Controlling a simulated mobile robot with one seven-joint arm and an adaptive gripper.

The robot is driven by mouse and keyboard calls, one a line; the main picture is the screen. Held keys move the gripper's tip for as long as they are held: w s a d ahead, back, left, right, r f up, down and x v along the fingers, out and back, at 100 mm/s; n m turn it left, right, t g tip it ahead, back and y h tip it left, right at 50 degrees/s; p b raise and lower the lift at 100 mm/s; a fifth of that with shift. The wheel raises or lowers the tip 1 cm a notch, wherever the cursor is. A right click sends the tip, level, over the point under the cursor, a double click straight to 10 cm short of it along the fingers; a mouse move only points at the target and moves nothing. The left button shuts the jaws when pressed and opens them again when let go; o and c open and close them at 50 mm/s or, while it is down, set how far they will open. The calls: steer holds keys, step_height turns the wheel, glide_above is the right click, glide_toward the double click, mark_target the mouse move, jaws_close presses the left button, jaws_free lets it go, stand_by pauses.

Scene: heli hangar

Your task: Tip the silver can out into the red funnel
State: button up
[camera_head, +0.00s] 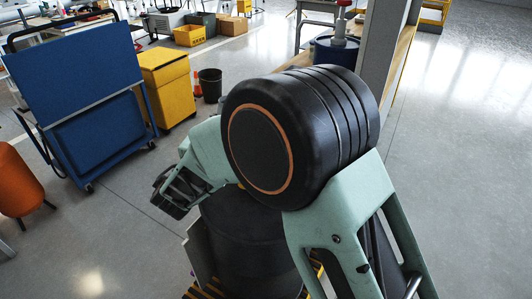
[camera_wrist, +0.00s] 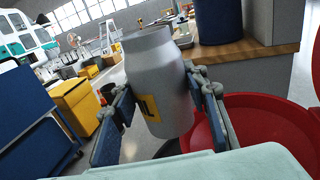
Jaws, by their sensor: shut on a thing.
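The silver can (camera_wrist: 158,55) is in the middle of the wrist view, with a yellow label low on its side. My gripper (camera_wrist: 160,84) is shut on the can, with one dark finger on each side of it. The can leans slightly in the picture and its closed-looking shoulder faces up. The wide red funnel (camera_wrist: 268,122) is at the right of the wrist view, beside and partly behind the right finger. Its lower part is hidden by my gripper. In the head view my arm blocks the view, and I cannot make out the can or the funnel.
A wooden-topped bench (camera_wrist: 236,50) with a blue container (camera_wrist: 219,20) stands behind the funnel. A blue cart (camera_head: 80,90), a yellow cabinet (camera_head: 168,82) and a dark bin (camera_head: 210,84) stand at left. The floor at right (camera_head: 460,150) is clear.

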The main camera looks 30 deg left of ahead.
steer(key=shift+d, duration=0.1)
steer(key=shift+w+d+r+m+b, duration=0.15)
steer(key=shift+d+m+b, duration=0.2)
steer(key=shift+m+b, duration=0.45)
steer(key=shift+d+r+m+b, duration=0.1)
steer(key=shift+d+m+b, duration=0.35)
steer(key=shift+m, duration=0.65)
steer(key=shift+w+d+r+m, duration=0.1)
steer(key=shift+d+r+m, duration=0.1)
steer(key=shift+r+m, duration=0.3)
steer(key=shift+d+r+m, duration=0.2)
steer(key=shift+r+m, duration=0.2)
steer(key=shift+r, duration=0.1)
steer(key=shift+d+f+m, duration=0.15)
steer(key=shift+f+m, duration=0.05)
steer(key=shift+m, duration=1.45)
steer(key=shift+d+f+m, duration=0.1)
steer(key=shift+f+m, duration=0.05)
steer(key=shift+m, duration=1.45)
steer(key=shift+d+f+m, duration=0.15)
steer(key=shift+f+m, duration=0.05)
steer(key=shift+m, duration=1.45)
steer(key=shift+r+m, duration=0.15)
steer(key=shift+m, duration=0.15)
